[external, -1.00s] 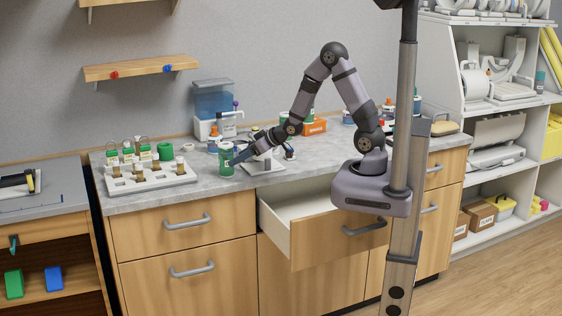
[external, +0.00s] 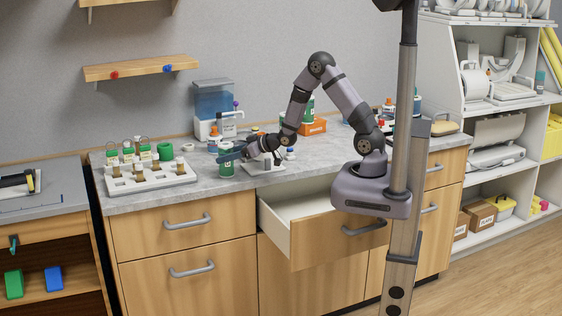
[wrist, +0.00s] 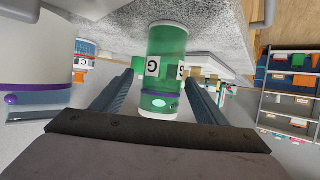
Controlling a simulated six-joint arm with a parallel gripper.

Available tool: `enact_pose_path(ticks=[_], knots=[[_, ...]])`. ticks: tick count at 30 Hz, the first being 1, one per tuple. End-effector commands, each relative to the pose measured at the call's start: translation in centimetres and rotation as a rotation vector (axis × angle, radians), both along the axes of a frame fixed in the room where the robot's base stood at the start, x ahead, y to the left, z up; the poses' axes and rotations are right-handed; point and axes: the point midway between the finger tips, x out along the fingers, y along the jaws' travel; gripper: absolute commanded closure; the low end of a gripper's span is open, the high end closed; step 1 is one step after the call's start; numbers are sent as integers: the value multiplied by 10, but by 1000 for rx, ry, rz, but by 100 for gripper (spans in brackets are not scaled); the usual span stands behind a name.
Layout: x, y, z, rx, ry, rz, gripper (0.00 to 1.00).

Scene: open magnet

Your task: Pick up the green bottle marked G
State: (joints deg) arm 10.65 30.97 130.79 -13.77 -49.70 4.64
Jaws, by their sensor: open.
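The green bottle marked G (wrist: 165,50) shows large in the wrist view, with black-and-white G labels and a purple band. It lies between my two open fingers, with a gap visible on each side. In the external view the green bottle (external: 226,168) stands on the grey counter near its front edge. My gripper (external: 230,156) reaches it from the right there, and its fingers cross in front of the upper part of the bottle. My gripper (wrist: 160,90) holds nothing.
A white rack (external: 150,182) with several vials stands left of the bottle. A dispenser (external: 213,105) and a small orange-capped bottle (external: 214,138) are behind. A white stand (external: 262,164) is close on the right. An open drawer (external: 335,238) juts out below.

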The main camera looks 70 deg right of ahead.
Motion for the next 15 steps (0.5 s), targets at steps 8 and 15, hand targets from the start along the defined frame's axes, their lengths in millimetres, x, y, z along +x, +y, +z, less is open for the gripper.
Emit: enact_pose_path(ticks=[8, 15], knots=[[15, 2, -3, 1, 2, 2, 34], [38, 3, -11, 0, 1, 0, 34]])
